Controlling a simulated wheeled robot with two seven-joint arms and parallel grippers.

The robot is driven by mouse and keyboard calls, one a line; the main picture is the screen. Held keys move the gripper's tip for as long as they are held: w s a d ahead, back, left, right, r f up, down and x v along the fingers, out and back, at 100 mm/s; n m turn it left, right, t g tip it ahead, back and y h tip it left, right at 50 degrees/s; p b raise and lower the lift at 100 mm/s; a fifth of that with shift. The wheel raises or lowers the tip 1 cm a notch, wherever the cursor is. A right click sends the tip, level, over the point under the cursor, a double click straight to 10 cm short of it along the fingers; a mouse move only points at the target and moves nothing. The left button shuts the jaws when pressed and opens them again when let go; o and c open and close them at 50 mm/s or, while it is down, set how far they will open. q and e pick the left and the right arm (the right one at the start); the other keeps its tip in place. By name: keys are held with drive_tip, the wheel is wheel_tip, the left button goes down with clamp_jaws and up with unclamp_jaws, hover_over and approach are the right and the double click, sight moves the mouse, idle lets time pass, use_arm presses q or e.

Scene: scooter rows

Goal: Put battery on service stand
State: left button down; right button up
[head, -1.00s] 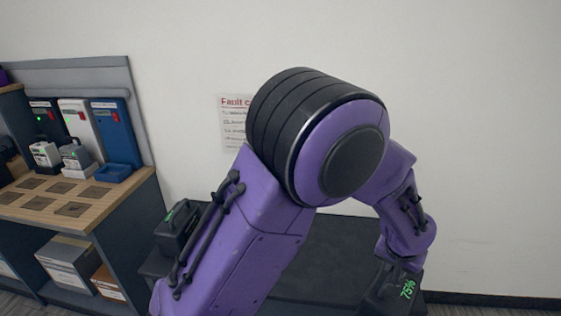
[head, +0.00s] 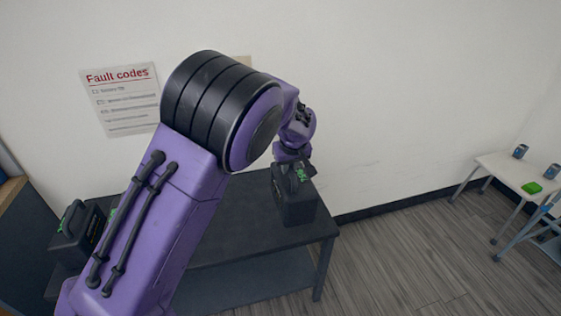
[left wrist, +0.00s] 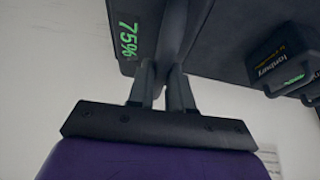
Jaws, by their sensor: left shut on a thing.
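My left gripper (head: 294,172) is shut on the handle of a dark box-shaped battery (head: 297,207). The battery is upright at the right end of a dark table (head: 235,222); I cannot tell whether it touches the top. In the left wrist view the fingers (left wrist: 165,88) close around the handle, and the battery (left wrist: 145,15) shows a green 75% readout. A second dark battery (head: 75,235) with a handle stands at the table's left end, and shows at the right of the left wrist view (left wrist: 285,55). My right gripper is out of view. No thing is clearly identifiable as the service stand.
A white table (head: 510,174) with two small cans and a green item (head: 531,187) stands at the far right. A blue frame (head: 540,222) is beside it. Grey floor (head: 400,240) is open between the tables. A fault codes poster (head: 120,100) hangs on the wall.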

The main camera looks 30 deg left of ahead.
use_arm(q)
drive_tip(key=w+a+f, duration=0.1)
drive_tip(key=w+a, duration=0.2)
drive_tip(key=w+a+f+p, duration=0.1)
drive_tip(key=a, duration=0.1)
drive_tip(key=shift+w+a+f, duration=0.2)
drive_tip(key=shift+f, duration=0.1)
drive_tip(key=a+p+x, duration=0.1)
drive_tip(key=p+x, duration=0.1)
drive_tip(key=x, duration=0.8)
drive_tip(key=shift+w, duration=0.25)
drive_tip(key=c, duration=1.4)
unclamp_jaws()
drive_tip(key=shift+s+f, duration=0.15)
drive_tip(key=shift+s, duration=0.05)
drive_tip(key=shift+c, duration=0.2)
drive_tip(key=o, duration=0.4)
